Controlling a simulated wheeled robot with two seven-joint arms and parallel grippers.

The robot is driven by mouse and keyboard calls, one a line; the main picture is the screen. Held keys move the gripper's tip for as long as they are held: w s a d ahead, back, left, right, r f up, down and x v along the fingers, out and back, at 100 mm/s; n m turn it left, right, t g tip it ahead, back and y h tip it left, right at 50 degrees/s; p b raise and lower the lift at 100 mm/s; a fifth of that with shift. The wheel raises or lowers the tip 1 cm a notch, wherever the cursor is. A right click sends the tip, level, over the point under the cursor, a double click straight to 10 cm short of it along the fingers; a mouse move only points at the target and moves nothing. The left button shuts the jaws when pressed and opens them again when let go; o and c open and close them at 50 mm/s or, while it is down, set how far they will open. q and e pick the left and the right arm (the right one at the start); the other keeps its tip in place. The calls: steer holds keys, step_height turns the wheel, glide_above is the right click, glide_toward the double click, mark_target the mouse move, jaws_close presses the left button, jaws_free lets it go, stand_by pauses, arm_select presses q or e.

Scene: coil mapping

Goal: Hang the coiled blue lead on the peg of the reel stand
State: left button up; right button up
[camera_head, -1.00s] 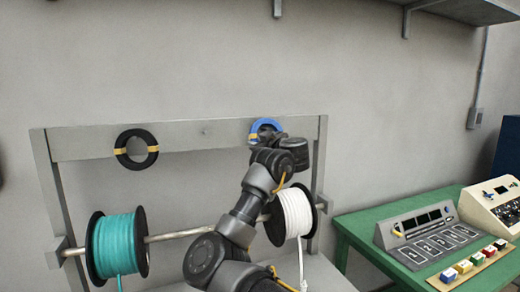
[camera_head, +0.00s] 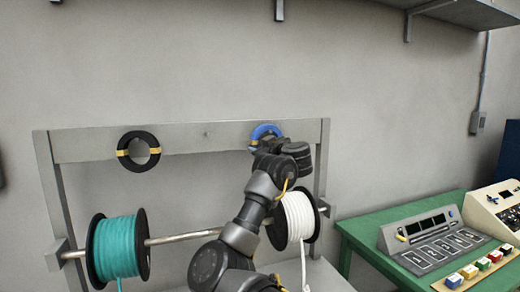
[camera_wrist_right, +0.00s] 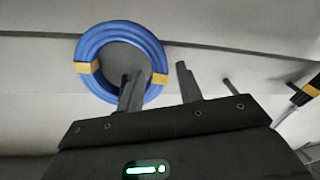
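The coiled blue lead (camera_head: 266,131), with yellow ties, is against the right part of the top crossbar of the grey reel stand (camera_head: 96,141). My right gripper (camera_head: 268,147) is just below and in front of it, covering its lower part. In the right wrist view, the blue coil (camera_wrist_right: 92,45) shows as a nearly full ring. The fingers of my right gripper (camera_wrist_right: 158,69) are apart there. One finger overlaps the ring's edge and the other is clear outside it. I cannot see a peg inside the coil. My left gripper is out of view.
A black coil (camera_head: 125,153) with yellow ties hangs on the crossbar's left. A bare peg (camera_head: 207,134) is between the coils. Below are a teal reel (camera_head: 117,247) and a white reel (camera_head: 298,215). A green table (camera_head: 367,231) with control boxes stands at right.

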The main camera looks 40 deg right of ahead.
steer(key=shift+o, duration=0.4)
steer(key=shift+s, duration=0.35)
steer(key=s+a+b, duration=0.1)
steer(key=s+a, duration=0.1)
steer(key=s, duration=0.8)
steer(key=shift+r, duration=0.2)
